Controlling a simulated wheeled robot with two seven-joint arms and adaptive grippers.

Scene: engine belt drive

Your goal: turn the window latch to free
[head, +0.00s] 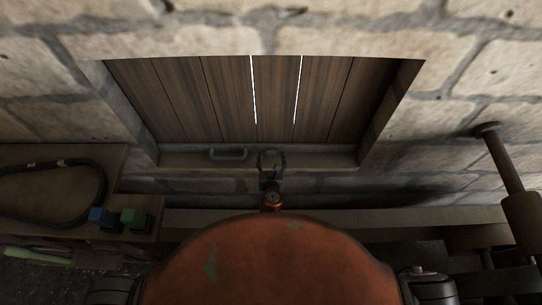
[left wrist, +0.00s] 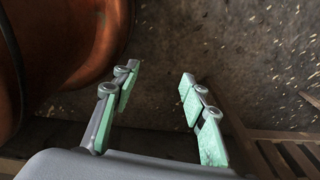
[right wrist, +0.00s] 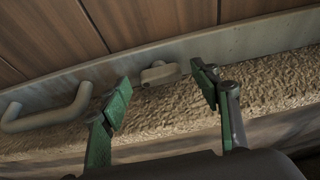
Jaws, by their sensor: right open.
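The window latch, a small grey rounded tab (right wrist: 160,73), sits on the lower rail of the shutter in the right wrist view. My right gripper (right wrist: 158,85) is open, with one green-padded finger on each side of the latch in that picture. Whether either finger touches it I cannot tell. In the head view my right gripper (head: 271,158) is at the middle of the window's lower edge and hides the latch. The plank shutter (head: 230,98) looks closed. My left gripper (left wrist: 158,78) is open and empty above the floor.
A grey pull handle (head: 229,154) is on the rail left of the latch. Stone walls frame the window. A bench (head: 45,154) at left holds a black belt (head: 104,185), a blue block (head: 101,216) and a green block (head: 133,218). A rusty rounded body (head: 265,260) fills the front.

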